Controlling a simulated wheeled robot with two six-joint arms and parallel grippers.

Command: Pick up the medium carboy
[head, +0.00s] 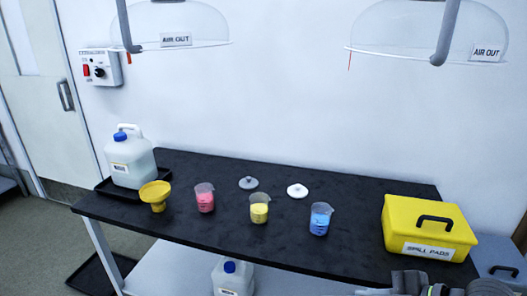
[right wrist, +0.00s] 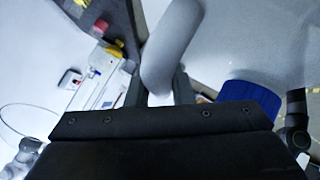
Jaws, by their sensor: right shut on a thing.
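In the right wrist view a thick pale grey handle (right wrist: 172,45) runs between the two dark fingers of my right gripper (right wrist: 160,98), which is shut on it. A ribbed blue cap (right wrist: 250,94) shows right of the fingers, so the held thing appears to be a carboy; most of its body is hidden. In the head view one white carboy (head: 130,160) with a blue cap stands at the table's left end. Another blue-capped carboy (head: 231,279) stands lower, cut by the bottom edge. I cannot tell which size each is. My left gripper is not in view.
The black table (head: 330,196) bears a yellow funnel (head: 157,197), red (head: 205,203), yellow (head: 259,213) and blue (head: 320,222) beakers, two lids and a yellow spill box (head: 428,228). A pale lower shelf (head: 180,270) lies beneath. Clear hoods hang above.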

